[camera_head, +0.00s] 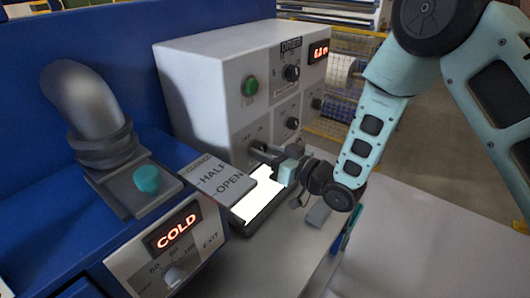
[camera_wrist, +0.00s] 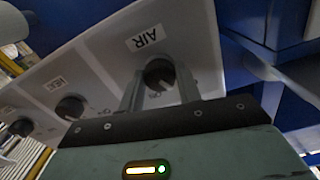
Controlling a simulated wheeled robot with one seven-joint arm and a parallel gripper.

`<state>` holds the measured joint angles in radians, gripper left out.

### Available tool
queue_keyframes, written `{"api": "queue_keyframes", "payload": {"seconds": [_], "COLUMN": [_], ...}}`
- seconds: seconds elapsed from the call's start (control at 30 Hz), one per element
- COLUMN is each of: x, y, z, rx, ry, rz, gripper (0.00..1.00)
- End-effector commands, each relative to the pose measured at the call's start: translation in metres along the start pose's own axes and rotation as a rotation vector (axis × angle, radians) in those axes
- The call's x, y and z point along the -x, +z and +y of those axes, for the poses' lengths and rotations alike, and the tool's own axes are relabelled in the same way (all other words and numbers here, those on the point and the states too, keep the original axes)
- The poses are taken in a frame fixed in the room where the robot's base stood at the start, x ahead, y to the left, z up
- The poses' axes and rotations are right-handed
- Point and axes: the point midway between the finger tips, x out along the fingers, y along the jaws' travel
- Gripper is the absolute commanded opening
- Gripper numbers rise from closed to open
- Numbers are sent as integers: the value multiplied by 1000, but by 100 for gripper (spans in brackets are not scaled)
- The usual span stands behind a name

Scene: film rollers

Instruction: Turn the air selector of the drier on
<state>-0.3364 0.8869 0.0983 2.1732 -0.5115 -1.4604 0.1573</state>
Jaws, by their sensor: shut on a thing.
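The drier (camera_head: 215,60) is a grey-white box with a control panel at the back middle in the head view. Its air selector, a round dark knob (camera_wrist: 158,73) under the AIR label (camera_wrist: 148,37), shows in the wrist view. My gripper (camera_wrist: 160,88) has one finger on each side of this knob and is shut on it. In the head view my gripper (camera_head: 268,153) reaches the lower left of the drier panel, and its fingers largely hide the air selector. I cannot read which mark the knob points to.
Other drier knobs (camera_head: 291,73) (camera_head: 292,123), a green button (camera_head: 250,86) and a red display (camera_head: 319,51) sit close by. A bright white panel (camera_head: 258,205) lies below my gripper. A blue machine with a COLD display (camera_head: 172,230) stands at left. The grey surface (camera_head: 410,240) at right is clear.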

Motion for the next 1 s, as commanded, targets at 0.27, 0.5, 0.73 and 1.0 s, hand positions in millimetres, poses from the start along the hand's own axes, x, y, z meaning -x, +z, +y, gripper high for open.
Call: {"api": "queue_keyframes", "payload": {"seconds": [0.27,0.5,0.73,1.0], "x": [1,1,1,1], "y": [3,2,2,1], "z": [2,2,2,2], "rx": [-159,-379,-598,-819], "ry": [2,1,3,2], "rz": [2,3,3,2], "gripper": [11,11,11,11]}}
